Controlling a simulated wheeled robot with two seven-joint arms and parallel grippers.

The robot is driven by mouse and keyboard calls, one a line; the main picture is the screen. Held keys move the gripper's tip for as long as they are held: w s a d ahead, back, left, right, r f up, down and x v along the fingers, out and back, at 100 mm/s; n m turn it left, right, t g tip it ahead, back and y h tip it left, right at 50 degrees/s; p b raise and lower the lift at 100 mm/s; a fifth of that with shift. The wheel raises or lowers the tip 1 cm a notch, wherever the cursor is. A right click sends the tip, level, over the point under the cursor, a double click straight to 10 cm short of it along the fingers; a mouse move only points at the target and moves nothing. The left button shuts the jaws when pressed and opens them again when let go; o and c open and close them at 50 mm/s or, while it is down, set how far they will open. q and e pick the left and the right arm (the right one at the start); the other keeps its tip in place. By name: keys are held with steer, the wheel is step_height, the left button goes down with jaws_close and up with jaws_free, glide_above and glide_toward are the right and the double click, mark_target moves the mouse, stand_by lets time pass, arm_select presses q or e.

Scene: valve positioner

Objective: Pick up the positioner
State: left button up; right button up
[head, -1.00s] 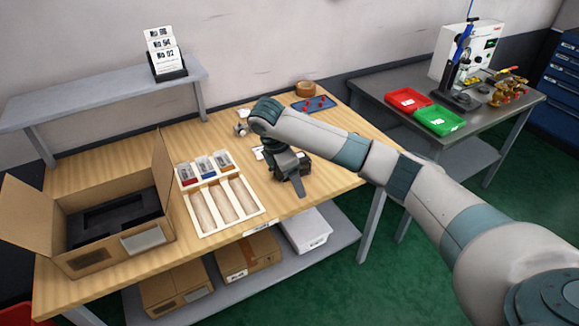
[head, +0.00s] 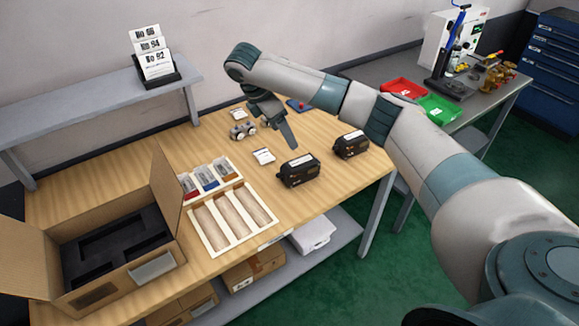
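Two black boxy units that look like positioners stand on the wooden table: one (head: 299,171) at the front middle and one (head: 351,145) farther right, near the right edge. Both have a pale label on top. My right gripper (head: 286,134) is above the table, behind and a little left of the nearer unit, apart from both. It is seen from the side with one finger plain, so its opening is unclear; nothing shows held in it. My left gripper is out of view.
An open cardboard box (head: 115,250) with dark foam stands at left. A wooden tray (head: 232,218) has long slots and small bins. A small metal gauge part (head: 242,131) and a white card (head: 264,157) lie behind the nearer unit. Red (head: 404,89) and green bins stand on the side bench.

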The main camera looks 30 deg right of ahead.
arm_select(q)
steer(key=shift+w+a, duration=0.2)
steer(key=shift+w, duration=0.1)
arm_select(e)
steer(key=shift+w+a+r, duration=0.1)
steer(key=shift+w, duration=0.25)
glide_toward(299, 162)
steer(key=p+x, duration=0.1)
steer(key=x, duration=0.3)
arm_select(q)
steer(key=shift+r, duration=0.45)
arm_select(e)
steer(key=shift+d+f, duration=0.2)
steer(key=shift+f, duration=0.4)
